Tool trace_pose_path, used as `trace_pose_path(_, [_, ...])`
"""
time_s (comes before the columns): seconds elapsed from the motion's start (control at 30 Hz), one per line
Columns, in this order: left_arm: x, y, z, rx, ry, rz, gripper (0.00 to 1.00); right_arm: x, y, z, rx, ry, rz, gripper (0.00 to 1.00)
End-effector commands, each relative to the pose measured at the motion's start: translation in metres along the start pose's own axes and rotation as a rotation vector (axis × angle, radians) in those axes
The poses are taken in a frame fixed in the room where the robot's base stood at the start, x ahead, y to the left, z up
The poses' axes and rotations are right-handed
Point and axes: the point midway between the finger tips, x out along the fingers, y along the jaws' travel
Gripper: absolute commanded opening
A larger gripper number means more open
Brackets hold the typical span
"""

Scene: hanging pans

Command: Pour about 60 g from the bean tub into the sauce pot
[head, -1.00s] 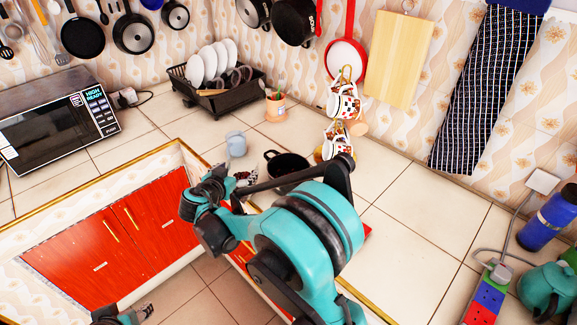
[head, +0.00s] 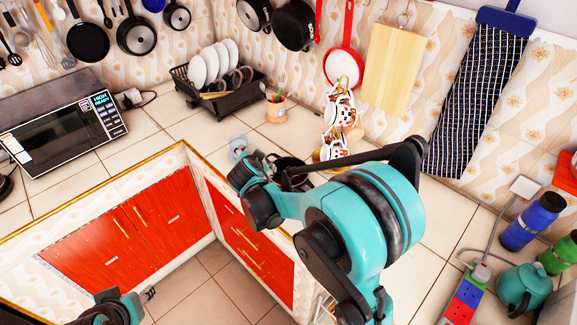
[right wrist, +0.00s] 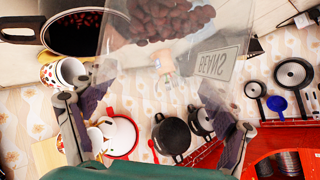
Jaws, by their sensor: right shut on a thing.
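The clear bean tub (right wrist: 180,60) shows in the right wrist view, with dark red beans gathered at its picture-top end and a BEANS label upside down. My right gripper (right wrist: 155,125) is shut on it, one finger on each side. The dark sauce pot (right wrist: 85,32) is at the top left of that view, beside the tub. In the head view the pot (head: 288,172) stands on the counter, partly hidden by my right arm. The right gripper is mostly hidden there. My left gripper (head: 149,293) is low at the bottom left, away from the counter; its jaw opening is unclear.
A pale blue cup-like thing (head: 238,146) is left of the pot, partly covered. A dish rack (head: 220,95), a utensil cup (head: 276,107) and a microwave (head: 65,135) stand farther back and left. Pans hang on the wall.

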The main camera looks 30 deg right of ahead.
Motion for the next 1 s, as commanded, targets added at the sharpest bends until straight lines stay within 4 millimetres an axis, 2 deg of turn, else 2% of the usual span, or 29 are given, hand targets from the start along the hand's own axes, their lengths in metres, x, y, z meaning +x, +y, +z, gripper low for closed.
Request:
trace_pose_path(0.2, [-0.011,0.000,-0.008,0.000,0.000,0.000,0.40,-0.002,0.008,-0.018,0.089,-0.051,-0.034,0.27])
trace_pose_path(0.77, [-0.008,0.000,-0.005,0.000,0.000,0.000,0.40,0.011,0.030,-0.018,0.314,-0.191,-0.126,0.27])
trace_pose_path(1.0, [-0.009,0.000,-0.006,0.000,0.000,0.000,0.40,0.011,0.029,-0.019,0.332,-0.205,-0.135,0.27])
